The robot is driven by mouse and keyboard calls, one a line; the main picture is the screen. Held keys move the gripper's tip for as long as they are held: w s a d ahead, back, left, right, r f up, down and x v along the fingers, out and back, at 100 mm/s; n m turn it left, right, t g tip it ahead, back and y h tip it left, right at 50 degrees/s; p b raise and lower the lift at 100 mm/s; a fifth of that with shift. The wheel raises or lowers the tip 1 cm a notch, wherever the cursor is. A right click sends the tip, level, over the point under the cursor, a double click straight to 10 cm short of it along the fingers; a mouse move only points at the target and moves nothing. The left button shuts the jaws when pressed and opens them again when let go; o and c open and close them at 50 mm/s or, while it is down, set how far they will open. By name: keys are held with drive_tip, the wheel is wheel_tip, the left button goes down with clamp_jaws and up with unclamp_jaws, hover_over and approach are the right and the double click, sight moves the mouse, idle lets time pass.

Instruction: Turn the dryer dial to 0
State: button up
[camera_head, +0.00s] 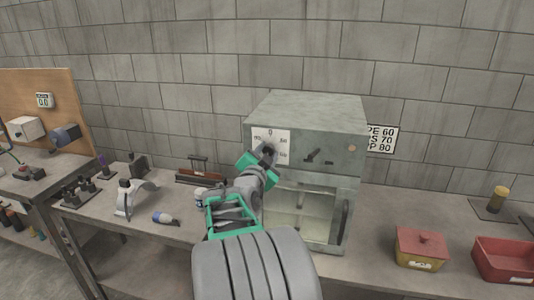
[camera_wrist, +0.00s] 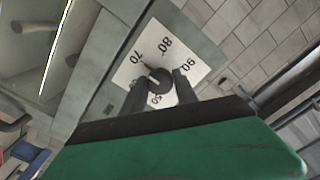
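The dryer (camera_head: 332,137) is a grey-green metal cabinet with a glass-fronted chamber, standing on the bench. Its dial (camera_wrist: 159,80) is a dark round knob on a white numbered plate (camera_wrist: 167,55) at the dryer's upper left front. In the wrist view 70, 80 and 90 are readable; in the head view a 0 shows at the plate's top. A small reddish mark lies near the knob toward 70; the exact setting is unclear. My gripper (camera_wrist: 159,84), with green parts, is at the dial (camera_head: 268,150). Its dark fingers are apart, one each side of the knob; contact cannot be told.
A small lever or latch (camera_head: 318,156) sits right of the dial. A white sign (camera_head: 381,139) is on the wall behind. A red-lidded box (camera_head: 421,247) and a red bin (camera_head: 506,260) stand right on the bench. A blue-capped bottle (camera_head: 164,218) lies left.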

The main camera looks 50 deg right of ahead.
clamp_jaws()
drive_tip(key=shift+f+b, duration=0.15)
drive_tip(key=shift+b, duration=0.3)
